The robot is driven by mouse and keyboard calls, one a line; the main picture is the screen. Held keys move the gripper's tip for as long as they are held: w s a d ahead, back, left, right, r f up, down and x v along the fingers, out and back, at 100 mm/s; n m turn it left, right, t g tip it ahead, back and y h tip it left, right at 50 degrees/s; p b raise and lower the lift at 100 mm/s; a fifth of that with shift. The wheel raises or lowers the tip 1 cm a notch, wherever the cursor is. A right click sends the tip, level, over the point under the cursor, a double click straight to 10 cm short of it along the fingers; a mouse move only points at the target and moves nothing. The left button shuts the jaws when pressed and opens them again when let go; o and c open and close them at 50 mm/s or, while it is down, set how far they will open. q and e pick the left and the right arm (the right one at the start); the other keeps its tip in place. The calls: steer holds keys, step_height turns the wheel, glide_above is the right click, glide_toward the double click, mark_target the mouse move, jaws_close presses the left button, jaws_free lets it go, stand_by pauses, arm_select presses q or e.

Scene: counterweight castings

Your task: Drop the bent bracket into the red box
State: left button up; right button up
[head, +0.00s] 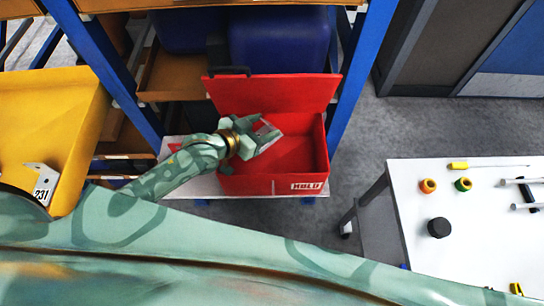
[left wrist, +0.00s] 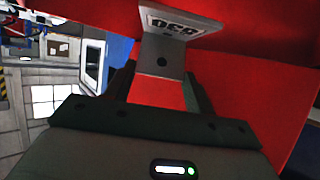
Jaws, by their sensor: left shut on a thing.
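The red box (head: 258,185) stands on a pale shelf with its lid (head: 285,95) tipped open at the back; its front carries a "HOLD" label. My left gripper (head: 260,140) is over the left part of the box opening. It is shut on the bent bracket (head: 268,133), a grey metal piece. In the left wrist view the bracket (left wrist: 162,55) rises from between the fingers, with a hole in its upright part and a printed label on its bent flange. Red box surfaces fill the view behind it. My right gripper is not in view.
A yellow container (head: 45,110) at left holds a metal piece labelled "231" (head: 42,182). Blue rack posts (head: 350,85) flank the box. Blue bins (head: 280,38) sit behind the lid. A white table (head: 465,230) at right carries tape rolls, a screwdriver and a black puck.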

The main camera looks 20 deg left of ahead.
arm_select(q)
steer(key=shift+r, duration=0.1)
steer(key=o, duration=1.3)
steer(key=p+v, duration=0.2)
steer(key=v, duration=1.4)
steer(key=shift+s, duration=0.15)
